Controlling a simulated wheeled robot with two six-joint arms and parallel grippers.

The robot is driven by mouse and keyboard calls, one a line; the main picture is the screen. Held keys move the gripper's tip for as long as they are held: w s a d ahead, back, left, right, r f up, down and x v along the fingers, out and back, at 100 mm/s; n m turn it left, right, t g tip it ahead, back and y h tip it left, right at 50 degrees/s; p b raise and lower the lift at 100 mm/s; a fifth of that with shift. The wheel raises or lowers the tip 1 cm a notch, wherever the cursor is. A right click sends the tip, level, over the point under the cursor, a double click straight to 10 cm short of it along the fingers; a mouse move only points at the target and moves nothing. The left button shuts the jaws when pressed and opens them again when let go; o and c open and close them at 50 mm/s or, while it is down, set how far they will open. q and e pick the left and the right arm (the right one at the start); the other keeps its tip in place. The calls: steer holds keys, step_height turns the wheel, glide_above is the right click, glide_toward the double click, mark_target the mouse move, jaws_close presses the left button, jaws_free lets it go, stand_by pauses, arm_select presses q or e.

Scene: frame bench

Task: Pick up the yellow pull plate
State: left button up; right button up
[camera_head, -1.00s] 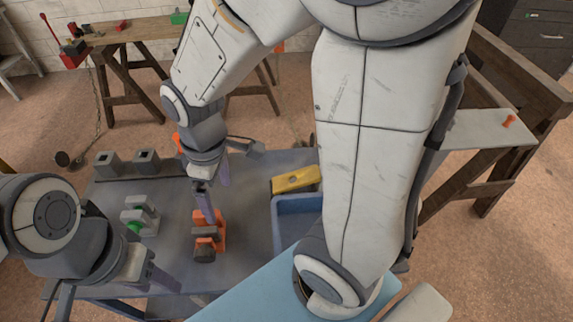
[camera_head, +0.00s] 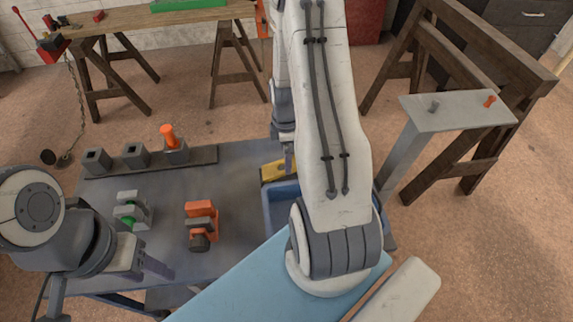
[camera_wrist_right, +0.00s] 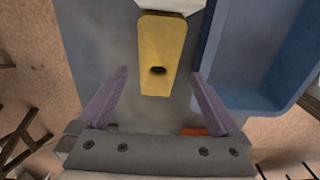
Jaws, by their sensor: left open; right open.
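The yellow pull plate (camera_head: 272,171) lies on the grey bench beside the blue tray, partly hidden by my right arm in the head view. In the right wrist view the plate (camera_wrist_right: 162,45) lies lengthwise, with a dark hole near its close end. My right gripper (camera_wrist_right: 160,74) is open, its purple fingers spread on either side of the plate's close end, apart from it. In the head view the right fingers are mostly hidden behind the arm. My left gripper (camera_head: 158,268) is open and empty over the bench's front left.
A blue tray (camera_head: 268,210) stands right of the plate. An orange clamp (camera_head: 202,222) and a grey-and-green clamp (camera_head: 132,210) stand on the bench. A rack (camera_head: 205,155) at the back holds an orange peg (camera_head: 168,135).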

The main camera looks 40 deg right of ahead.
steer(key=shift+f+p, duration=0.85)
steer(key=shift+f, duration=1.95)
jaws_close()
